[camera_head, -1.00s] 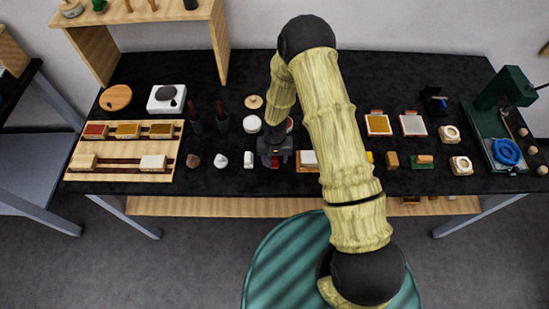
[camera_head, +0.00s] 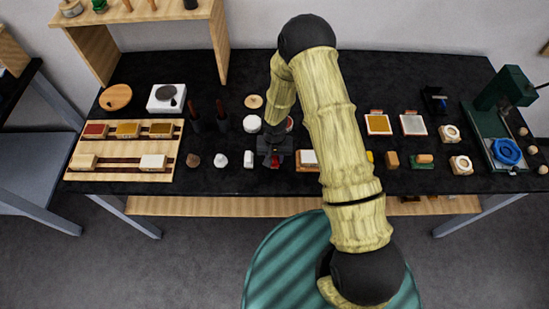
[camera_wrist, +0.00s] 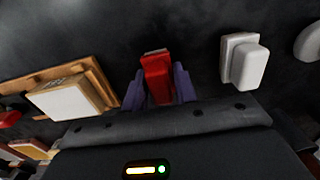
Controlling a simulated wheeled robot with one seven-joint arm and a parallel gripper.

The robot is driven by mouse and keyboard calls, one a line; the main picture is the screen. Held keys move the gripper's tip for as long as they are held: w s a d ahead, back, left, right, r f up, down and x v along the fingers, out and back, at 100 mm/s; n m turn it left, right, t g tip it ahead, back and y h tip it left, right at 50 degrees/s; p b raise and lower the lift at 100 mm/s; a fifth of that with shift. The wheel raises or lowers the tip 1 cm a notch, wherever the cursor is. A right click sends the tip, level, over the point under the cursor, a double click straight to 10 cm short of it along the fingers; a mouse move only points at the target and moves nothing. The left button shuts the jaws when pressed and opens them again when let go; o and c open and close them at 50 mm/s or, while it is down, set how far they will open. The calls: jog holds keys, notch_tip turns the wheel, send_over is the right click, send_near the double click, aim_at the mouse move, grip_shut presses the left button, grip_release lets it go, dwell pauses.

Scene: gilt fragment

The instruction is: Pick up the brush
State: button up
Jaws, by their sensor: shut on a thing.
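My gripper (camera_wrist: 162,88) is shut on a small red block-like thing, which I take to be the brush (camera_wrist: 157,78). Its two purple fingers press on either side of it. The brush has a pale grey strip at its far end; its lower part is hidden by my gripper. In the head view my gripper (camera_head: 274,159) is low over the front middle of the black table, with red showing at it. I cannot tell whether the brush touches the table.
A white block (camera_wrist: 247,62) stands just right of the brush in the wrist view. A wooden holder with a white-faced block (camera_wrist: 70,100) is close on the left. A white piece (camera_head: 221,159) and a brown lump (camera_head: 193,160) stand further left along the black table (camera_head: 225,182).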

jog(key=shift+r, duration=0.15)
notch_tip(320, 180, up, 10)
jog(key=shift+f+b, duration=0.15)
jog(key=shift+b, duration=1.05)
jog(key=o, duration=0.3)
jog(key=shift+c, duration=1.1)
